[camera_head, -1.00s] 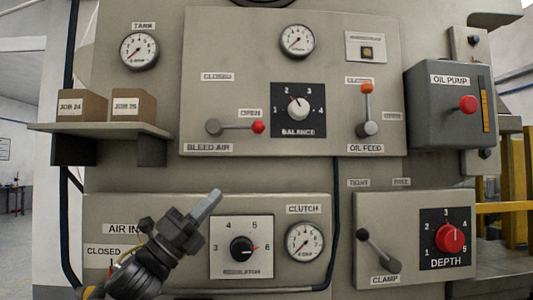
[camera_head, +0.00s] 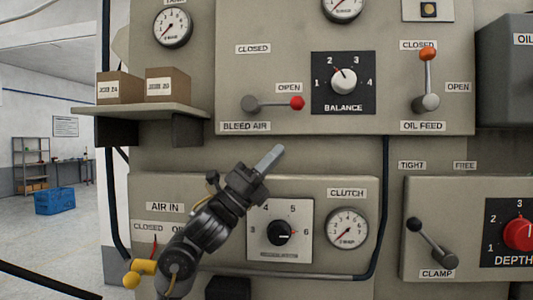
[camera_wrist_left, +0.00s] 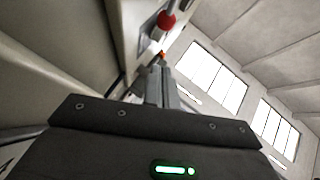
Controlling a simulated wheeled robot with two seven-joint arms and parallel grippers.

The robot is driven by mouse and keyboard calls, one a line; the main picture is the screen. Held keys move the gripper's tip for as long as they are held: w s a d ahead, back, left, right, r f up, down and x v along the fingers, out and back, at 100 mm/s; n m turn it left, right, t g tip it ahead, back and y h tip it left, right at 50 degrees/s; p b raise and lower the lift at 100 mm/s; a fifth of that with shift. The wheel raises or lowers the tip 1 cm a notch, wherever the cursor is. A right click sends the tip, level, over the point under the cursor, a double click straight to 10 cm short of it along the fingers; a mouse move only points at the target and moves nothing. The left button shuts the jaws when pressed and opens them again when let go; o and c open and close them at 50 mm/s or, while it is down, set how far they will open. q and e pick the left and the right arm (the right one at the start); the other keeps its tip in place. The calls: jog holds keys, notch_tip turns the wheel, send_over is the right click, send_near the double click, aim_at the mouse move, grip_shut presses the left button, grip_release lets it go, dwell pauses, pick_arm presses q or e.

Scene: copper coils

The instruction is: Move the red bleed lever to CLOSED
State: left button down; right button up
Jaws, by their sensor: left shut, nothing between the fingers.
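The red bleed lever (camera_head: 297,103) has a red ball knob on a grey arm. It lies level, pointing right toward the OPEN label (camera_head: 289,88), above the BLEED AIR label (camera_head: 245,127). The CLOSED label (camera_head: 253,49) is above its pivot. My left gripper (camera_head: 278,150) is shut and empty, below the lever and apart from it, its tips pointing up and right. In the left wrist view a red knob (camera_wrist_left: 166,20) shows beyond my shut fingers (camera_wrist_left: 160,85). My right gripper is not in view.
The orange-tipped oil feed lever (camera_head: 427,54) stands upright to the right of the balance dial (camera_head: 344,81). A shelf (camera_head: 160,110) with two boxes juts out at left. The clutch gauge (camera_head: 347,229) and clamp lever (camera_head: 431,240) are lower right.

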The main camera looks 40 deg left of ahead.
aim_at(273, 104)
pick_arm(q)
jog(key=w+r+p, duration=0.4)
jog(key=r, duration=0.3)
jog(key=shift+w+d+r+p, duration=0.2)
jog(key=shift+w+r+p, duration=0.05)
jog(key=shift+w+p, duration=0.15)
